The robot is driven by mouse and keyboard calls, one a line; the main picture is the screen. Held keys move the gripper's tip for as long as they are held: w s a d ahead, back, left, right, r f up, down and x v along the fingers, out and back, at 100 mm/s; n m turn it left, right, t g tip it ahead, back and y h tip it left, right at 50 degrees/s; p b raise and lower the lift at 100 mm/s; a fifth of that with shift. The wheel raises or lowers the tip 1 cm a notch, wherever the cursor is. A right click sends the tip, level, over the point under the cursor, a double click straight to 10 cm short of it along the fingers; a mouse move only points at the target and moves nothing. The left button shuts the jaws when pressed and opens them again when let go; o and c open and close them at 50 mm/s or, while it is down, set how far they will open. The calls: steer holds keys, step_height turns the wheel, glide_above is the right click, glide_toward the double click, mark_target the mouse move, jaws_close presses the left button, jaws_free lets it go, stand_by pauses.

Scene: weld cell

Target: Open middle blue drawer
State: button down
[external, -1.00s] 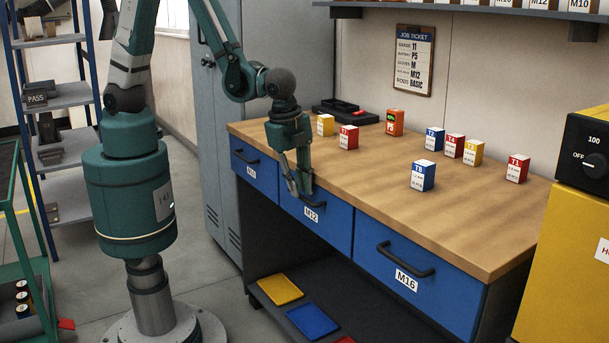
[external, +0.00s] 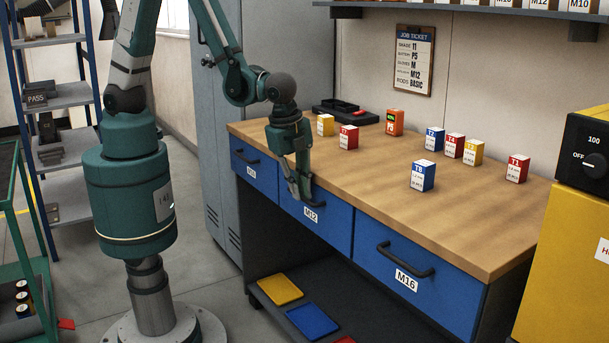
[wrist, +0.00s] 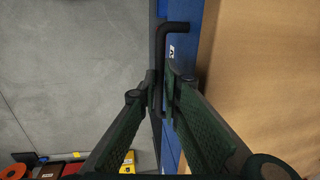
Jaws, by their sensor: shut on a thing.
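The middle blue drawer (external: 333,223), labelled M12, is flush with the bench front in the external view. My gripper (external: 300,197) points down at its front, at the black handle. In the wrist view the fingers (wrist: 163,90) are close together around the black handle (wrist: 180,27), and the handle's end bends toward the blue drawer front beyond them. My gripper is shut on the handle. The fingers hide most of the handle in the external view.
The blue drawer M10 (external: 254,172) is on the left and M16 (external: 440,283) on the right, both shut. Several small boxes stand on the wooden bench top (external: 350,180). Coloured trays (external: 280,290) lie on the low shelf. The floor before the drawers is clear.

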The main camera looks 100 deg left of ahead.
steer(key=s+d+b, duration=0.3)
steer(key=s+d, duration=2)
stand_by(0.5)
steer(key=c, duration=2.8)
jaws_free()
steer(key=shift+r, duration=0.15)
steer(key=shift+s+d+r, duration=0.25)
steer(key=shift+r, duration=1.65)
steer(key=shift+s+d+r, duration=0.25)
steer(key=shift+d+r, duration=0.05)
steer(key=shift+r, duration=1.65)
steer(key=shift+s+d+r, duration=0.25)
steer(key=shift+r, duration=1.65)
steer(key=shift+w+a, duration=0.1)
